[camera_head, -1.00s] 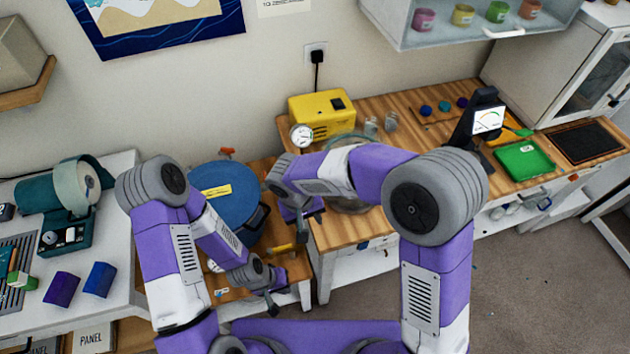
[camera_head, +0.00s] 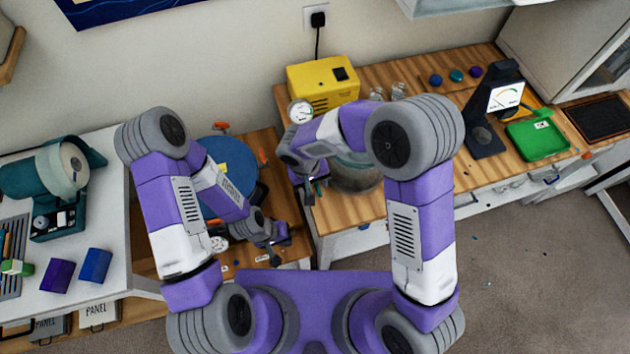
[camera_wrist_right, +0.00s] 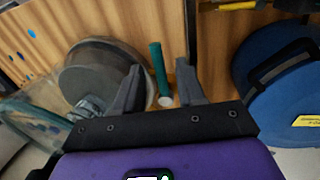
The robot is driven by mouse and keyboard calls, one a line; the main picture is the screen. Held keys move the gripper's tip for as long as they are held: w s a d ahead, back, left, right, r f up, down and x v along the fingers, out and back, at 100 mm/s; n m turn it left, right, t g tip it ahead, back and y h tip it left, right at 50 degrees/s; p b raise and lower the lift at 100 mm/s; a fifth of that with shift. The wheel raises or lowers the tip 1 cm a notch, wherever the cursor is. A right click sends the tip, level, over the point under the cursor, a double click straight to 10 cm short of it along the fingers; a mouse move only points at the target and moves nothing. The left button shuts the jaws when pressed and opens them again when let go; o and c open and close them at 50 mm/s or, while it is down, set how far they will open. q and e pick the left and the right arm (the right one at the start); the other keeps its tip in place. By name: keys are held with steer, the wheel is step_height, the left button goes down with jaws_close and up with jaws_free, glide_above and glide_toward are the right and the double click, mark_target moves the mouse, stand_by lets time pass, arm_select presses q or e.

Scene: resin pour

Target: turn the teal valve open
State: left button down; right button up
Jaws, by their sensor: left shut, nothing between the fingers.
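The teal valve's handle (camera_wrist_right: 158,68) shows in the right wrist view as a short teal bar with a pale end. It stands beside a round clear chamber (camera_wrist_right: 85,75). My right gripper (camera_wrist_right: 160,72) is open, with a finger on each side of the handle in the picture; I cannot tell whether either touches it. In the head view my right gripper (camera_head: 308,190) is at the left side of the chamber (camera_head: 355,178), and I cannot make out the valve there. My left gripper (camera_head: 280,247) is shut and empty, lower and to the left, near the blue drum (camera_head: 230,160).
A yellow pump box (camera_head: 323,85) with a round gauge (camera_head: 300,111) stands behind the chamber. A dark stand with a meter (camera_head: 503,96) and a green tray (camera_head: 537,138) are on the right of the wooden bench. A white table (camera_head: 95,240) is at the left.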

jaws_close()
stand_by(0.3)
